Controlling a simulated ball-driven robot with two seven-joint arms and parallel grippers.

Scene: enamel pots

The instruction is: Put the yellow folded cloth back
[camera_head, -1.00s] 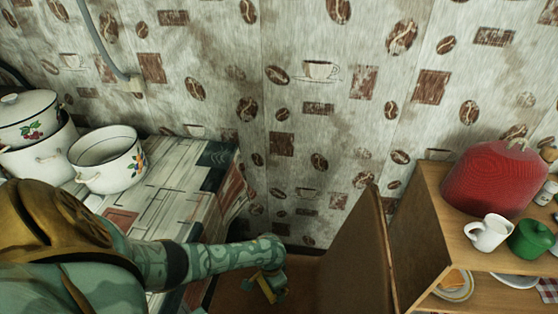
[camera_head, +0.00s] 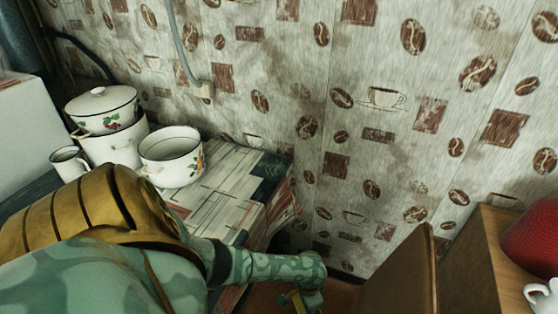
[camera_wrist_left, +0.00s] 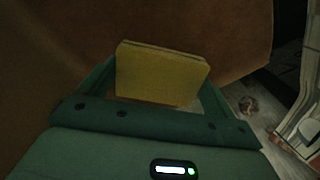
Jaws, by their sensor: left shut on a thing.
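The yellow folded cloth (camera_wrist_left: 160,75) stands upright between the fingers of my left gripper (camera_wrist_left: 158,88) in the left wrist view. The gripper is shut on it. In the head view, my left gripper (camera_head: 305,300) is at the bottom edge, right of the patterned table's front corner, and only a small yellow part shows beside it. The rest of the cloth is hidden or out of frame there. My right gripper is in neither view.
A patterned table (camera_head: 225,185) holds a white open pot (camera_head: 171,160), a lidded pot (camera_head: 103,110) on another pot, and a mug (camera_head: 68,165). A brown upright panel (camera_head: 400,280) is close right of my gripper. A wooden shelf unit (camera_head: 500,225) with a red object (camera_head: 535,240) stands further right.

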